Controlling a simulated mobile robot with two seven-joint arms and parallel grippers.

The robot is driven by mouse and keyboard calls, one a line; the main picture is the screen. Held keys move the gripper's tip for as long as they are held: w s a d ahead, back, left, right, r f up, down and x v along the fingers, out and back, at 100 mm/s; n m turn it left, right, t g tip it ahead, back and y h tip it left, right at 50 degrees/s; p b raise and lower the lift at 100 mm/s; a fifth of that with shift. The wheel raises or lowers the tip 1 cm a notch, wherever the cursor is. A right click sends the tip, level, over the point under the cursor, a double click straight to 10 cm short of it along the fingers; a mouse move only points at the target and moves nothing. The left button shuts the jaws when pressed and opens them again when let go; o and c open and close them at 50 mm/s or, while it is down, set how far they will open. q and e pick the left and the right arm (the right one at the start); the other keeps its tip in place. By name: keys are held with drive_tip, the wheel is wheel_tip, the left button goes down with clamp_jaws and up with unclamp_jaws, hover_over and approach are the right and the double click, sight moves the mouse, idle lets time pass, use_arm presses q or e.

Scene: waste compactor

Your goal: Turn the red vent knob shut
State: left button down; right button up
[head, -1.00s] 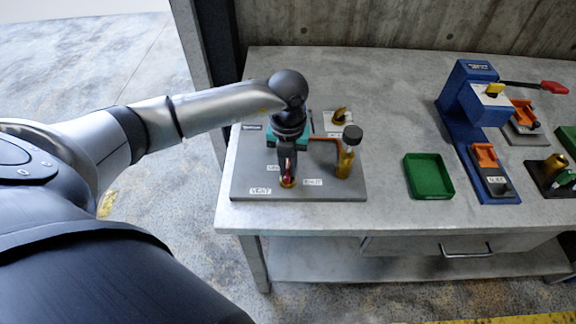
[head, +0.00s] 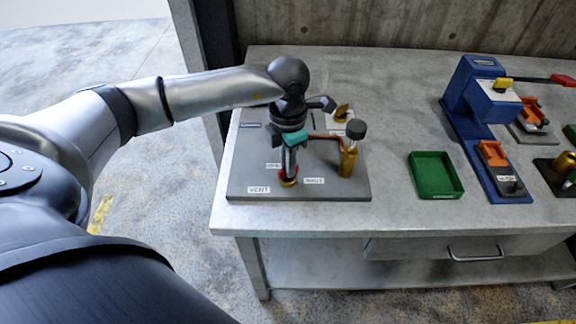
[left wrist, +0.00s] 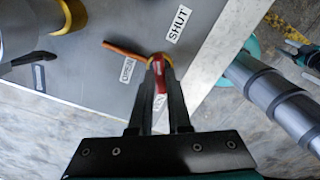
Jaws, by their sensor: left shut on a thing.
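The red vent knob (head: 289,175) sits on a yellow base on the grey board (head: 240,179), near the board's front edge. In the left wrist view the knob (left wrist: 159,76) shows as a red bar between my left fingers. My left gripper (head: 290,168) points down from above and is shut on it. Labels around the knob read VENT (head: 259,190) and SHUT (head: 313,181); the OPEN label (left wrist: 128,70) shows beside it in the left wrist view. The fingers hide part of the knob, and its exact angle is hard to tell.
A brass post with a black cap (head: 350,150) stands on the board just right of my gripper. A smaller yellow part (head: 342,112) is behind it. A green tray (head: 436,175) and a blue press (head: 480,120) stand further right, with clear table between.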

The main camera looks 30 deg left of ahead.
use_arm(q)
drive_tip(key=m+b, duration=0.2)
drive_tip(key=m, duration=0.3)
drive_tip(key=shift+m+b, duration=0.3)
idle(0.4)
drive_tip(key=c, duration=0.9)
unclamp_jaws()
drive_tip(key=shift+o, duration=0.2)
wheel_tip(320, 180, up, 15)
drive_tip(key=p, duration=0.1)
drive_tip(key=shift+r+p, duration=0.2)
drive_tip(key=shift+p, duration=0.1)
